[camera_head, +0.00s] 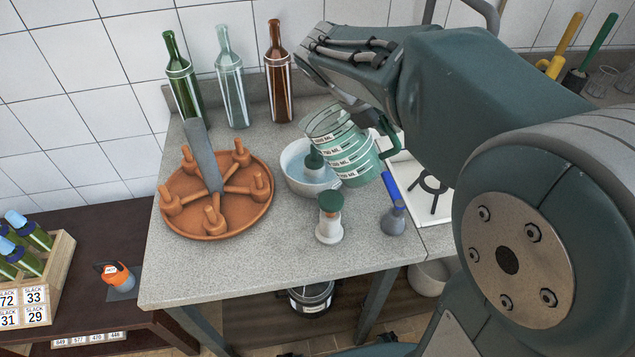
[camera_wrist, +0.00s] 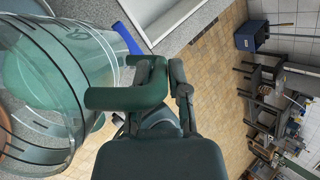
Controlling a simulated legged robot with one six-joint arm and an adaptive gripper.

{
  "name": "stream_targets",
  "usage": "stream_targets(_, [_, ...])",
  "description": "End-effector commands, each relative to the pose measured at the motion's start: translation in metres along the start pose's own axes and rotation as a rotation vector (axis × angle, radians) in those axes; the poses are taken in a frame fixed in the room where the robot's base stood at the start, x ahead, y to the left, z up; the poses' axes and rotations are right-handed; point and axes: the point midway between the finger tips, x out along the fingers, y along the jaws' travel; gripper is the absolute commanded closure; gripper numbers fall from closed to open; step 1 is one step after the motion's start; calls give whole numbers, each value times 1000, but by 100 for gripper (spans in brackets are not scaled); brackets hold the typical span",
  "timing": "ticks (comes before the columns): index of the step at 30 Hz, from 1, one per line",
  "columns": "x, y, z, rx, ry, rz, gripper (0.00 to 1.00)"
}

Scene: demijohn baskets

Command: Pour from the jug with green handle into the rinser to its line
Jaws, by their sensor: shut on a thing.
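The clear, green-tinted jug (camera_head: 352,158) with black volume marks is tilted, its open rim toward the upper left, above and beside the rinser. Its green handle (camera_head: 389,138) also shows in the wrist view (camera_wrist: 128,98), with my gripper (camera_wrist: 163,103) shut on it. The rinser (camera_head: 296,181) is a pale blue bowl with a green-topped post in its middle, on the grey counter. The jug covers part of its right side. I cannot make out the rinser's line, any stream, or the liquid level in either vessel.
A terracotta dish (camera_head: 218,228) with pegs stands left of the rinser; several bottles (camera_head: 231,75) stand behind. A white, green-topped container (camera_head: 329,220) and a grey, blue-handled tool (camera_head: 394,215) stand in front. The counter's front left (camera_head: 190,275) is clear.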

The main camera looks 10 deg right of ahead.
Motion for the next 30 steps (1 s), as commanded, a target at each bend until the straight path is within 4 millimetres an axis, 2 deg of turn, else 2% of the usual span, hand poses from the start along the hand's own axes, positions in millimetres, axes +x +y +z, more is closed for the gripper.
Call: stream_targets(30, [-9,1,4,-40,-3,-96,100])
